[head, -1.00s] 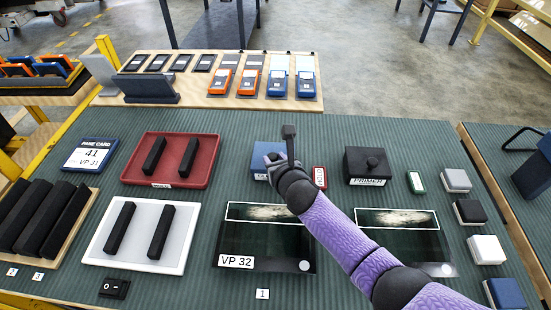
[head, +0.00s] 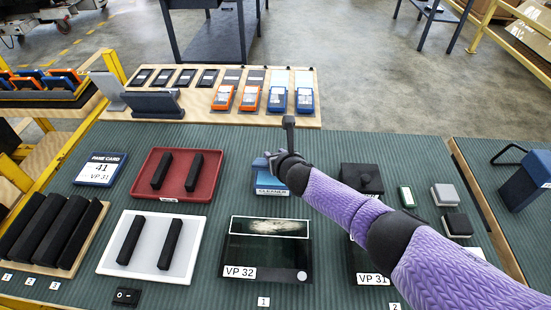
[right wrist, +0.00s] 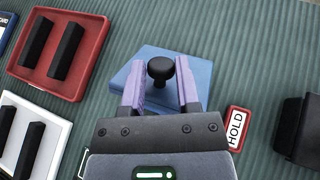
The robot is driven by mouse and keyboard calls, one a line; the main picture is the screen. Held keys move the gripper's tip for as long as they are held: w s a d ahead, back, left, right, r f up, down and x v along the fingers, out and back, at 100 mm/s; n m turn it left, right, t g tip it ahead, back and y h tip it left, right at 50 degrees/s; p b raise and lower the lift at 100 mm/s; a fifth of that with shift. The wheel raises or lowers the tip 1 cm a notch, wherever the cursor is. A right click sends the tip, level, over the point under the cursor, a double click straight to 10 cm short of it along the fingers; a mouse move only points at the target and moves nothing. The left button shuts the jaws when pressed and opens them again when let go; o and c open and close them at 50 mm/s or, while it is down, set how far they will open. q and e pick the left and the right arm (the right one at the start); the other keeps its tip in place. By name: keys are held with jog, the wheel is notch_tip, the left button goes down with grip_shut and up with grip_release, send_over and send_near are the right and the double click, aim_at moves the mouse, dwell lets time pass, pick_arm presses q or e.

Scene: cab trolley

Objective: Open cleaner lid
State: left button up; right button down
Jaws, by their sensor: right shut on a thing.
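The cleaner box (head: 271,190) is blue, with a white CLEANER label on its front, at the middle of the table in the head view. My right gripper (head: 283,166) is over it and hides most of its top. In the right wrist view the blue lid (right wrist: 205,75) has a black round knob (right wrist: 160,70) between the two purple fingers of my right gripper (right wrist: 159,82). The gripper is shut on the knob. I cannot tell whether the lid is raised off the box. My left gripper is not in view.
A black primer box (head: 362,180) stands right of the cleaner, and a red HOLD tag (right wrist: 237,128) lies between them. A red tray (head: 180,192) with black bars is to the left. A dark glass pane (head: 262,262) lies in front. My right arm covers part of the other pane.

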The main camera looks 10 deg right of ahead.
jog(key=shift+w+d+r, duration=0.15)
jog(key=shift+w+r, duration=0.05)
dwell(0.3)
jog(key=shift+c, duration=1.8)
grip_release()
jog(key=shift+f, duration=0.1)
jog(key=p+v, duration=0.7)
jog(key=v, duration=0.3)
jog(key=shift+p, duration=0.3)
